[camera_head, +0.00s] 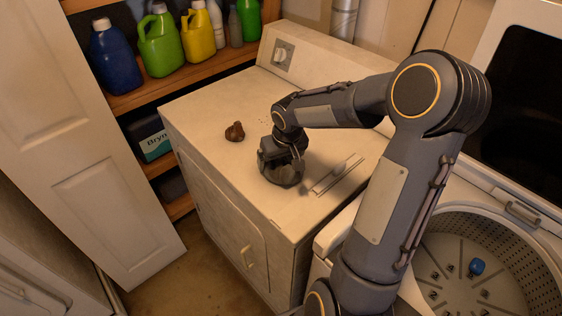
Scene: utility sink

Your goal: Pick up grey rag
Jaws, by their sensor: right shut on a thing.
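A dark grey rag (283,176) lies crumpled on top of the white dryer (215,98). My right gripper (282,162) points down at the rag and is shut on it. The rag still appears to rest on the dryer top or just above it; I cannot tell which. The fingertips are mostly hidden by the gripper body and the rag. My left gripper is not in view.
A small brown crumpled thing (235,132) lies left of the gripper. Behind is a wooden shelf with a blue jug (116,57), a green jug (159,42) and a yellow jug (198,34). An open washer drum (455,245) is at right. The dryer's front left top is clear.

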